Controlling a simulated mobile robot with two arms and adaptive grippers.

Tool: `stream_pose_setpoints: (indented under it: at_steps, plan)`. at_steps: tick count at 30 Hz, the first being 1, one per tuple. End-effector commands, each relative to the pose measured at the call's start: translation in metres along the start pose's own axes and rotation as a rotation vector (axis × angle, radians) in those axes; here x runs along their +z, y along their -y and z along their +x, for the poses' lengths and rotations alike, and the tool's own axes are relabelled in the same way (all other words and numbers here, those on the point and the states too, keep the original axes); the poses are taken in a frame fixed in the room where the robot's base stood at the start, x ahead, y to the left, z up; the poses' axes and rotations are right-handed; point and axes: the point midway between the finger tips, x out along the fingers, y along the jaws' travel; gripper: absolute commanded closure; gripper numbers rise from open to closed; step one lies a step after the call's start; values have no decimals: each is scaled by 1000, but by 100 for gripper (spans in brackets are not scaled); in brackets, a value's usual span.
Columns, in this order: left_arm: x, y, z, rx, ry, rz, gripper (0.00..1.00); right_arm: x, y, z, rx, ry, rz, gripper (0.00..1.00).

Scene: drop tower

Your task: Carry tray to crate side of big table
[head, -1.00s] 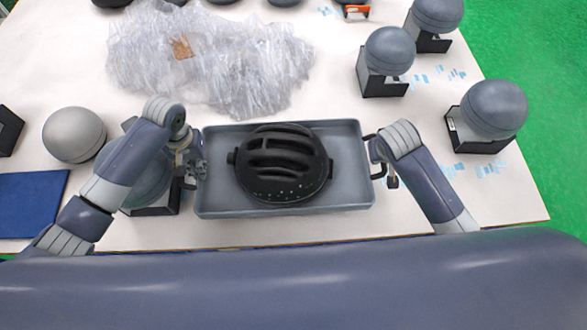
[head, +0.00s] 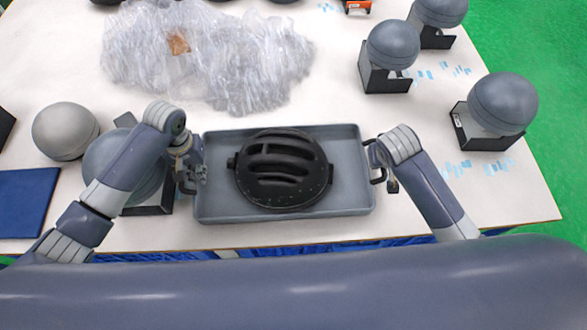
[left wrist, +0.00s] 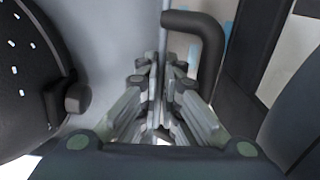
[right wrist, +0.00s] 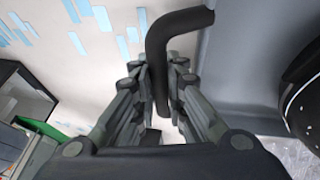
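The grey rectangular tray (head: 352,200) is near the table's front edge, with a black vented helmet (head: 283,168) in it. I cannot tell whether the tray touches the table. My left gripper (head: 196,168) is at its left end; in the left wrist view its fingers (left wrist: 158,82) are closed together at the tray wall, beside the dark handle (left wrist: 208,45). My right gripper (head: 385,172) is at the right end; in the right wrist view its fingers (right wrist: 160,85) close around the other dark handle (right wrist: 158,55). No crate is clearly recognisable.
The white table (head: 310,110) holds crumpled clear plastic (head: 215,60) behind the tray. Grey balls on dark stands are at right (head: 503,103), back right (head: 392,45) and left, close by my left arm (head: 125,165). A blue mat (head: 25,205) lies far left. Green floor (head: 540,50) shows right.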

Motion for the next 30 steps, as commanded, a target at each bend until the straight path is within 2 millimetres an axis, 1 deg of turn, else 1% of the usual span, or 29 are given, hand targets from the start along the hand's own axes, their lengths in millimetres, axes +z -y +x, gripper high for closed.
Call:
stream_pose_setpoints:
  at_steps: [1,2,3,12,14,16,20,27,30]
  plan:
    - [0,-1,-1,2,-1,0,84,0,1,0,-2,1,-1,77]
    - [0,-1,-1,2,-1,0,77,0,1,0,-2,1,-1,70]
    - [0,-1,-1,2,0,0,75,0,1,0,-2,1,-1,68]
    - [0,0,-1,-1,0,-1,75,0,0,0,-1,1,0,68]
    - [0,0,-4,-1,-1,-1,75,0,0,0,-1,1,0,68]
    - [-1,0,-10,0,-3,0,75,0,0,0,0,1,0,68]
    - [-1,0,-32,0,-5,2,75,0,0,0,0,1,0,68]
    - [-2,-1,-84,1,-5,1,75,0,0,0,0,1,0,68]
    - [-1,-1,-101,1,-3,1,75,0,0,0,0,1,0,68]
